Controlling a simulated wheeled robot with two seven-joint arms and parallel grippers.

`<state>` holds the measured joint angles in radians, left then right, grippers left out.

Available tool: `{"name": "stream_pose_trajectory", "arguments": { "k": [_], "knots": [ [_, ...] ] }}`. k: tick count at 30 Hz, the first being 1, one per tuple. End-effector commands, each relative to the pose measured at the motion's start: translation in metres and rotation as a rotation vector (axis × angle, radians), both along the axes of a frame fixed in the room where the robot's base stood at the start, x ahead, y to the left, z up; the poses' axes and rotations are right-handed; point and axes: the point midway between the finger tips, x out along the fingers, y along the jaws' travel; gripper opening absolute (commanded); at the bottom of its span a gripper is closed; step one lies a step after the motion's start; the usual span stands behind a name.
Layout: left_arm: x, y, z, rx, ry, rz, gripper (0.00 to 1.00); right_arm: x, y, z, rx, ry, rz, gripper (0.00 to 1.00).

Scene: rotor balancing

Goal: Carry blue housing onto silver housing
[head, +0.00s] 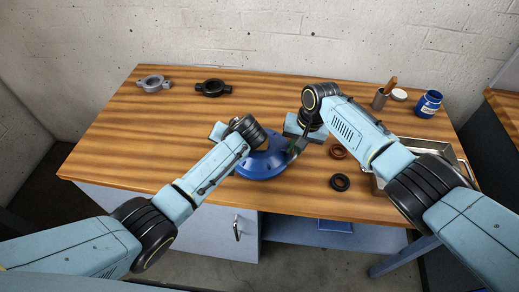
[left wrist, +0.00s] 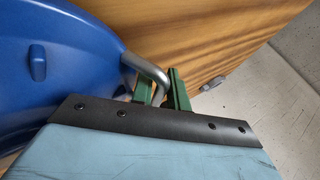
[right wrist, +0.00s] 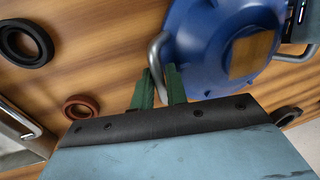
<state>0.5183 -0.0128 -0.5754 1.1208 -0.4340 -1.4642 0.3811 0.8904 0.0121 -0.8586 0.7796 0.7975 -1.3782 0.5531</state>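The blue housing (head: 262,168), a wide round part with bent metal handles, is at the front middle of the table, partly hidden by my left arm. My left gripper (left wrist: 162,90) has its green fingers on both sides of one handle and looks shut on it. My right gripper (right wrist: 160,88) is likewise around the handle on the other side; it shows in the head view (head: 298,146). I cannot tell whether the housing touches the table. A silver ring-shaped part with lugs (head: 153,84), seemingly the silver housing, lies at the back left, apart from the grippers.
A similar black part (head: 213,88) lies right of the silver one. A brown ring (head: 338,151) and a black ring (head: 340,182) lie right of the blue housing. The left tabletop is clear.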

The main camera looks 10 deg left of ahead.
Motion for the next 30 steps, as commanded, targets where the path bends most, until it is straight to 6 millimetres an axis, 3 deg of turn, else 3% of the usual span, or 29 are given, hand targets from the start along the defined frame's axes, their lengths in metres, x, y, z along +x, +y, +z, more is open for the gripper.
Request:
{"name": "stream_pose_trajectory", "arguments": {
  "k": [11,15,30],
  "knots": [
    [0.0016,0.0025,-0.0035,0.000,0.001,0.001,0.16,0.0001,0.0005,-0.0043,-0.001,-0.001,0.000,0.15],
    [0.0017,0.0025,-0.0034,0.000,0.000,0.000,0.00,0.0002,0.0004,-0.0042,-0.001,-0.001,0.000,0.00],
    [0.0017,0.0027,-0.0030,0.001,0.000,0.000,0.00,0.0004,-0.0001,-0.0040,-0.001,-0.002,-0.001,0.00]
  ]
}}
